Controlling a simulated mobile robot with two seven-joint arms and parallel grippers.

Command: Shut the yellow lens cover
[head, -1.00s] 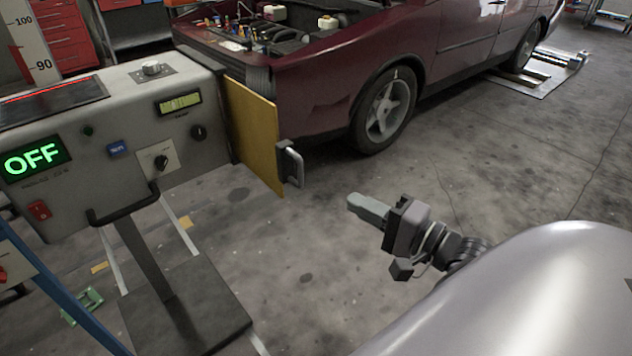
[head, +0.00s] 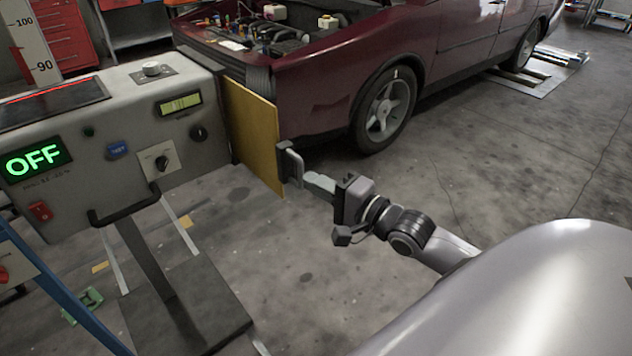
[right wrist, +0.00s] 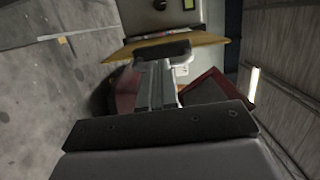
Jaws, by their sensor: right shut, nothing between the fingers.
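The yellow lens cover (head: 252,133) is a flat panel hinged at the right end of the grey console (head: 130,140). It stands swung out from the console, open. My left gripper is not in view.
A dark red car (head: 320,90) with its hood open stands behind the cover. The console rests on a post with a dark base plate (head: 190,310) and has a black front handle (head: 125,210). The floor right of the cover is clear.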

